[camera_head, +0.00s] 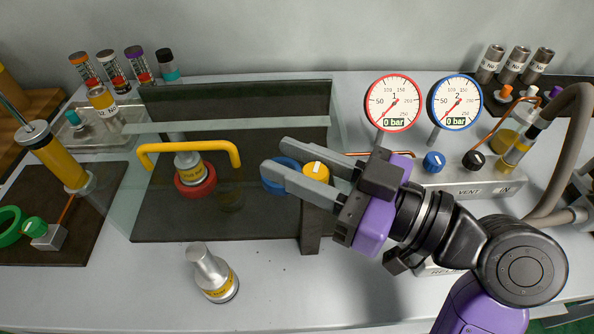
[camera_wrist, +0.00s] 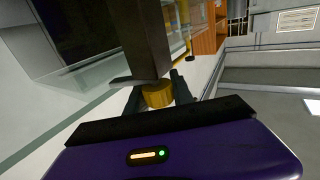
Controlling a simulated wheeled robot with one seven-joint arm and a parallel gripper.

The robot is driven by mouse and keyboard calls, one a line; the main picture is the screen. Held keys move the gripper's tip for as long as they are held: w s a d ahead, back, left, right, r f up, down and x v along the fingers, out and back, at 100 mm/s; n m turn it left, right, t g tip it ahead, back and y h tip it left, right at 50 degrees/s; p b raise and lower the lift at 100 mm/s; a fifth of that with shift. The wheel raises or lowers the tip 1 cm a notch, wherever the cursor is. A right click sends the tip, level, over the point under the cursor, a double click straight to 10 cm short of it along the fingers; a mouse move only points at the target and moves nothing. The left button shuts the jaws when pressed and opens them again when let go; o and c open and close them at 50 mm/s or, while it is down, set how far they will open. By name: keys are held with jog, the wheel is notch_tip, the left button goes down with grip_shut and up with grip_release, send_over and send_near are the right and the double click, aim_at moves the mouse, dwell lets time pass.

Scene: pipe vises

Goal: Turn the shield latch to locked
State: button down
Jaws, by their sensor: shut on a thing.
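The shield latch is a yellow round knob (camera_head: 316,172) with a small white mark on top, at the top of a dark post (camera_head: 312,228) at the shield's right end. My gripper (camera_head: 275,157) reaches in from the right, with one grey finger on each side of the knob and the tips extending past it. It is shut on the knob. In the wrist view the yellow knob (camera_wrist: 158,95) sits between the fingers, below the dark post. The clear shield (camera_head: 255,123) has a yellow handle (camera_head: 190,147) and stands in front of a dark base plate. The mark's exact direction is hard to read.
Behind the shield, a silver bottle stands in a red ring (camera_head: 195,188), with a blue ring (camera_head: 280,176) beside my fingers. Another silver bottle (camera_head: 214,274) stands in front. Gauges 1 (camera_head: 393,103) and 2 (camera_head: 456,103) read 0 bar, above a panel with blue and black knobs.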

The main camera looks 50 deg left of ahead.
jog(key=shift+s+d+f+n+g+h+b, duration=0.1)
jog(key=shift+s+n+g+h+b, duration=0.15)
jog(key=shift+n+g+h+b, duration=0.9)
jog(key=shift+s+d+f+n+g+h+b, duration=0.1)
jog(key=shift+s+n+g+h+b, duration=0.15)
jog(key=shift+n+g, duration=0.95)
jog(key=shift+m+g, duration=0.35)
jog(key=shift+g, duration=0.2)
jog(key=c, duration=1.1)
grip_release()
jog(key=shift+r, duration=0.1)
jog(key=v, duration=0.7)
jog(key=shift+w+d, duration=0.3)
